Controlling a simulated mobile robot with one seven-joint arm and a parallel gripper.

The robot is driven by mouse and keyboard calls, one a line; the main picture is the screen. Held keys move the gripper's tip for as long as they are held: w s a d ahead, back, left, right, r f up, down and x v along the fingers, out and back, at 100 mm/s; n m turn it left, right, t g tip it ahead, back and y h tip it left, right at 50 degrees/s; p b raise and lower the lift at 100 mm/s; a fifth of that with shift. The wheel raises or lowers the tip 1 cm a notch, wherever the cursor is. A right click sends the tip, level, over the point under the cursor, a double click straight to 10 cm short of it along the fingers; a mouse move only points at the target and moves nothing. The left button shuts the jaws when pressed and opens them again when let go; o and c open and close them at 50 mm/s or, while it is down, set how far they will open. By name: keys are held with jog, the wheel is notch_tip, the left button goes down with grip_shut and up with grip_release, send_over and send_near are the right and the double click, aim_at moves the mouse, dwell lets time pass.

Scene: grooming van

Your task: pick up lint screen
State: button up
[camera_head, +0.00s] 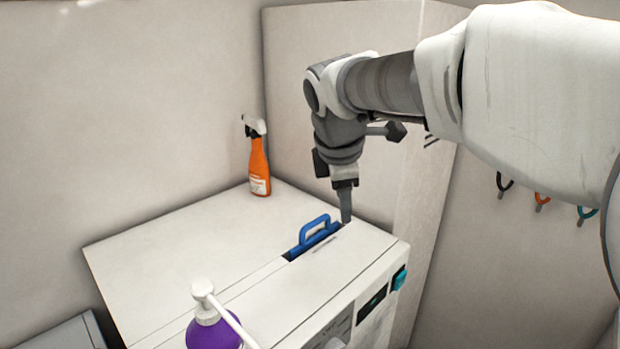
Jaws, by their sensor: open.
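The lint screen (317,233) is blue with a raised loop handle. It sits in a dark slot in the top of a white machine (180,255), with its handle standing above the surface. My gripper (346,218) points down just right of the handle, close to the machine top. It is open and seen nearly edge-on, so the gap between the fingers does not show. I cannot tell whether a finger touches the handle. The lower part of the screen is hidden in the slot.
An orange spray bottle (259,165) stands at the back of the machine top. A purple pump bottle (212,330) stands at the front. A pale panel (300,80) rises behind my arm. The left part of the machine top is clear.

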jog(key=w+a+n+p, duration=0.2)
jog(key=w+a+n, duration=0.45)
jog(key=w, duration=0.25)
jog(key=n, duration=0.1)
send_near(316, 220)
jog(key=x, duration=0.5)
jog(key=shift+w+f+p, duration=0.2)
jog(key=shift+f+p, duration=0.05)
jog(key=shift+p, duration=0.05)
jog(key=p+x, duration=0.1)
jog(key=x, duration=0.4)
jog(key=shift+s+f, duration=0.1)
jog(key=shift+f, duration=0.05)
grip_shut()
dwell(0.4)
